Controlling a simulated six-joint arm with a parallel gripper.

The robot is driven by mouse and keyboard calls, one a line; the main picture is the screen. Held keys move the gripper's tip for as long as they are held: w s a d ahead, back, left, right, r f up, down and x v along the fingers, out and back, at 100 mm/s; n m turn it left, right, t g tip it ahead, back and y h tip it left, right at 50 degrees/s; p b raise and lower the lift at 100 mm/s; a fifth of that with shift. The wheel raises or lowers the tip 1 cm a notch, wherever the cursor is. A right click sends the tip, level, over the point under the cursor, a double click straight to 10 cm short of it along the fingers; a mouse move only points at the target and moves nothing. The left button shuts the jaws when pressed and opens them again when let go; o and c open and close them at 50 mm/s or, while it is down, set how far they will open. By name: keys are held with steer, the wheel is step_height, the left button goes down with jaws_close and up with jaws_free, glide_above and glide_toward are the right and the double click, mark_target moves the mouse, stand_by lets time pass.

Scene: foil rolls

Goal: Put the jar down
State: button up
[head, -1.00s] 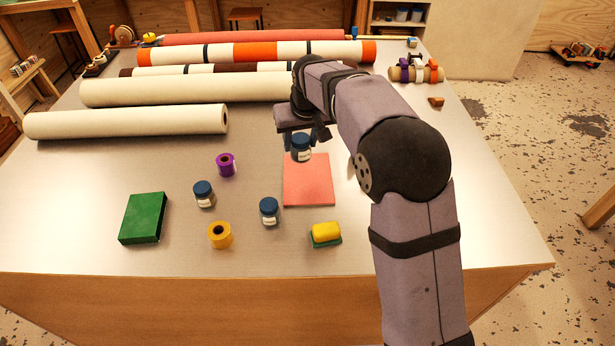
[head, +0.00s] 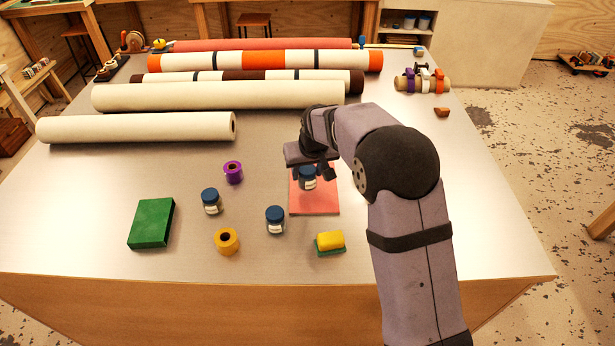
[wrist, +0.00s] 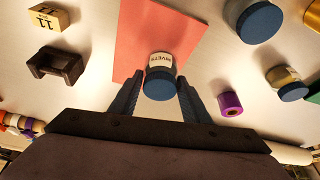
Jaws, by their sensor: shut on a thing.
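My gripper (head: 314,177) is shut on a blue-lidded jar (head: 307,181) over the pink mat (head: 315,204). In the wrist view the jar (wrist: 159,80) sits between my two fingers (wrist: 159,95), with its white label reading "RIVETS", and the pink mat (wrist: 140,30) lies beyond it. The jar looks upright. I cannot tell whether its base touches the mat. Two similar blue-lidded jars stand on the table to the left of the mat, one nearer (head: 275,220) and one farther (head: 211,201).
Long rolls (head: 220,95) lie across the back. The table's right side is mostly clear.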

mark_target(307, 179)
steer(key=shift+f+p, duration=0.4)
steer(key=shift+f, duration=1.05)
steer(key=shift+f, duration=0.2)
steer(key=o, duration=1.2)
steer(key=shift+r, duration=0.15)
steer(key=b+v, duration=0.3)
steer(key=v, duration=0.9)
